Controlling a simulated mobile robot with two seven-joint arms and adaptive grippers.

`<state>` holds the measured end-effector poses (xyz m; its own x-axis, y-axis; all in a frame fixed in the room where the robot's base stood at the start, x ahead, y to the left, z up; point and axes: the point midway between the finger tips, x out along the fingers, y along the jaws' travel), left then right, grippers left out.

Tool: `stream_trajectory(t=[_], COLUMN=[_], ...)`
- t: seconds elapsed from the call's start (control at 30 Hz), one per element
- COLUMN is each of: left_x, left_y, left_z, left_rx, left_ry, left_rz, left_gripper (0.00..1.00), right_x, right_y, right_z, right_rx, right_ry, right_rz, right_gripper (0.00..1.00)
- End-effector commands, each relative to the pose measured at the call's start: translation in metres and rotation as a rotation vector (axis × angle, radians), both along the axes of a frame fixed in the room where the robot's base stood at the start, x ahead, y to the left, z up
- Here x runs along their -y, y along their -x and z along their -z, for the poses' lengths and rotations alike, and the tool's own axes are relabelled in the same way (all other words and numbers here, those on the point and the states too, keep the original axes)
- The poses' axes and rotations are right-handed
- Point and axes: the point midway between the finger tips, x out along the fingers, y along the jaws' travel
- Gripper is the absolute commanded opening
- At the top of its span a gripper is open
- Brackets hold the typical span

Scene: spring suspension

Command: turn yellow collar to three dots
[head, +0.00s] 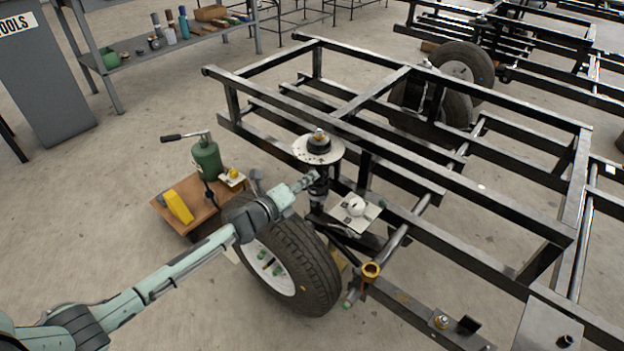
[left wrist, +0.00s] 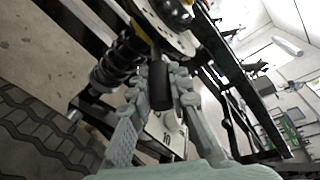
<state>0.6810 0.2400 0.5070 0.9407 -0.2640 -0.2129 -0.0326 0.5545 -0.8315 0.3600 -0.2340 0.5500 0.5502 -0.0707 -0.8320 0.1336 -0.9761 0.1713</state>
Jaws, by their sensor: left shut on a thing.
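My left gripper (head: 308,181) reaches in from the left to the black suspension strut (head: 319,192), under a round pale top plate (head: 313,154). In the left wrist view its fingers (left wrist: 160,88) are shut on a dark rounded piece (left wrist: 160,84), which looks like a grip or handle. The strut's black coil spring (left wrist: 118,62) stands just left of the fingers. My right gripper is not in view.
A tyre (head: 300,262) stands below my left arm. The black frame (head: 420,185) fills the right side. A pale plate with a white round part (head: 356,205) lies beside the strut.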

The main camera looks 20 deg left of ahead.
Motion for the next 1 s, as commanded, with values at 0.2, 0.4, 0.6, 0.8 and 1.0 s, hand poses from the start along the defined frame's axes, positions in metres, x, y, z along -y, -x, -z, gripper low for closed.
stream_trajectory(t=[0.2, 0.4, 0.6, 0.8, 1.0], left_x=[-0.012, -0.016, -0.017, -0.017, -0.017], left_y=[0.000, 0.000, 0.000, 0.000, 0.000], left_z=[0.001, 0.001, 0.001, 0.001, 0.001], left_rx=[-0.002, -0.002, -0.002, -0.002, -0.001], left_ry=[-0.004, -0.001, -0.001, -0.001, -0.001], left_rz=[0.084, 0.132, 0.144, 0.144, 0.145], left_gripper=[0.00, 0.00, 0.00, 0.00, 0.33], right_x=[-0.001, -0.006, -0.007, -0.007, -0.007], right_y=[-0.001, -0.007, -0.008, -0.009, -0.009], right_z=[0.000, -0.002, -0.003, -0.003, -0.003], right_rx=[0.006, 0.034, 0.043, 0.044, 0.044], right_ry=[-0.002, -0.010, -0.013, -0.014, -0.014], right_rz=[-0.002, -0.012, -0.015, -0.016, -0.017], right_gripper=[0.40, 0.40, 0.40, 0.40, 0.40])
